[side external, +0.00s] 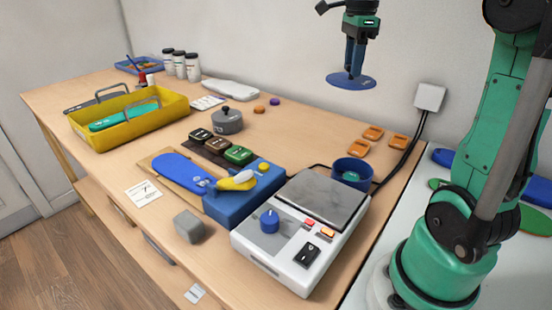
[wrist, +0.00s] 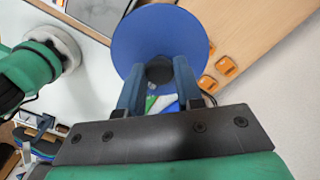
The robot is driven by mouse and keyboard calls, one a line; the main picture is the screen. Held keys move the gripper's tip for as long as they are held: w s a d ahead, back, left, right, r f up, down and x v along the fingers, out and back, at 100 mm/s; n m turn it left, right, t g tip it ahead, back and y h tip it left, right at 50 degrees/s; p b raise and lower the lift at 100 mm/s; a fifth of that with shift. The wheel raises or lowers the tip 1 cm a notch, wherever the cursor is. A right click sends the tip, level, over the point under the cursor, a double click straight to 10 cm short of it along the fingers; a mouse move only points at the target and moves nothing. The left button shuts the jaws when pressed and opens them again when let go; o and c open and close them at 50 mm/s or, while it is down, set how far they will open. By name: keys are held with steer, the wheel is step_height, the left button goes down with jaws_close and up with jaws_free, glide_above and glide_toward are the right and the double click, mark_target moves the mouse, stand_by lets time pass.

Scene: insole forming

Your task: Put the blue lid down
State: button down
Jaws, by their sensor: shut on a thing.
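The blue lid (side external: 345,83) is a round flat disc, held in the air near the back wall, well above the table. My gripper (side external: 353,70) is shut on the lid's dark knob. In the wrist view the lid (wrist: 155,30) spreads beyond the fingers (wrist: 158,82), with the knob (wrist: 159,68) between them. A round blue container (side external: 340,176) stands open on the table behind the scale, below the lid. Something green and pale shows inside it.
A white scale-like machine (side external: 262,248) with a grey plate stands in front of the container. Orange pieces (side external: 372,133) lie near the wall, beside dark cables. A blue fixture (side external: 235,207), a grey pot (side external: 227,124) and a yellow tray (side external: 150,133) stand further left.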

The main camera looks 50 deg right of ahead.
steer(key=w+a+f, duration=0.2)
steer(key=w+f, duration=0.2)
steer(key=w, duration=0.5)
step_height(320, 180, down, 14)
steer(key=shift+w+d+f, duration=0.1)
steer(key=shift+f, duration=2.45)
steer(key=shift+f, duration=0.1)
steer(key=c, duration=0.6)
jaws_free()
